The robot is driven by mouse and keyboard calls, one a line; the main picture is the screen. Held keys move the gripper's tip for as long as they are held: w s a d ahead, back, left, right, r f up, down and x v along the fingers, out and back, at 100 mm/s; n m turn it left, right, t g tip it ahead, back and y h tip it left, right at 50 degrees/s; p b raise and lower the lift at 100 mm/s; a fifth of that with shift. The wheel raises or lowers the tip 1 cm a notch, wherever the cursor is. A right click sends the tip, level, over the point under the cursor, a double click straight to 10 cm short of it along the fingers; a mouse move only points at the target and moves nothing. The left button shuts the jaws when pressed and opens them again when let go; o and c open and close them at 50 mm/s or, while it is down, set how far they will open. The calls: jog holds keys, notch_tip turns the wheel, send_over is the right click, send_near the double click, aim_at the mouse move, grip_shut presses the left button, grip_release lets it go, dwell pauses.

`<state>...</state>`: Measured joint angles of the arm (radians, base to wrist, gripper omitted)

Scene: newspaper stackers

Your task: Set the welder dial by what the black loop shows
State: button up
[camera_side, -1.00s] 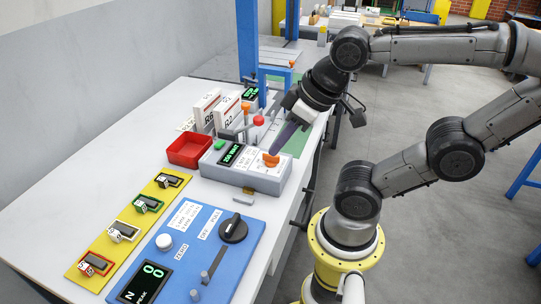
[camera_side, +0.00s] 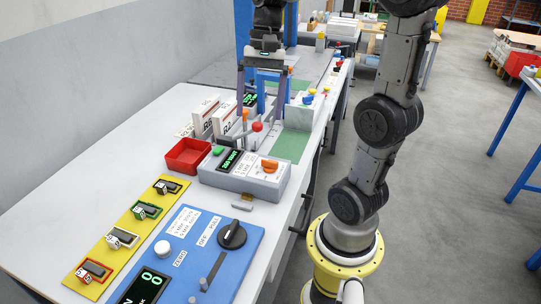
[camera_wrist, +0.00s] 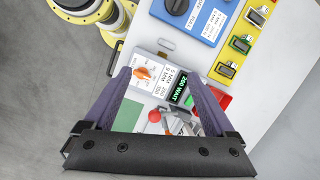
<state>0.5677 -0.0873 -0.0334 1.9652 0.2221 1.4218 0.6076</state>
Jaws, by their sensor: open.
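The grey welder (camera_side: 240,182) sits mid-table with an orange dial (camera_side: 269,166), a lit green WATT display (camera_side: 230,160) and a printed label beside the dial. In the wrist view the dial (camera_wrist: 142,73) and display (camera_wrist: 181,88) show; the exact number is too small to be sure of. The black loop (camera_side: 168,187) lies at the far end of the yellow board, its tag too small to read; it also shows in the wrist view (camera_wrist: 226,69). My gripper (camera_side: 261,104) is open and empty, above and behind the welder, apart from the dial.
The yellow board (camera_side: 132,217) also carries green, white and red loops. A blue panel (camera_side: 223,262) with a black knob is in front. A red tray (camera_side: 188,155), white boxes (camera_side: 216,116) and a red-ball lever (camera_side: 257,127) stand close to the welder.

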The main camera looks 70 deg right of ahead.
aim_at(270, 160)
jog(key=d+f+m+y, duration=0.2)
jog(key=d+f+m, duration=0.25)
jog(key=d, duration=0.55)
jog(key=shift+n, duration=0.25)
jog(key=x, duration=0.9)
jog(key=s+x, duration=0.1)
jog(key=x, duration=0.3)
jog(key=shift+f, duration=0.4)
jog(key=c, duration=1.4)
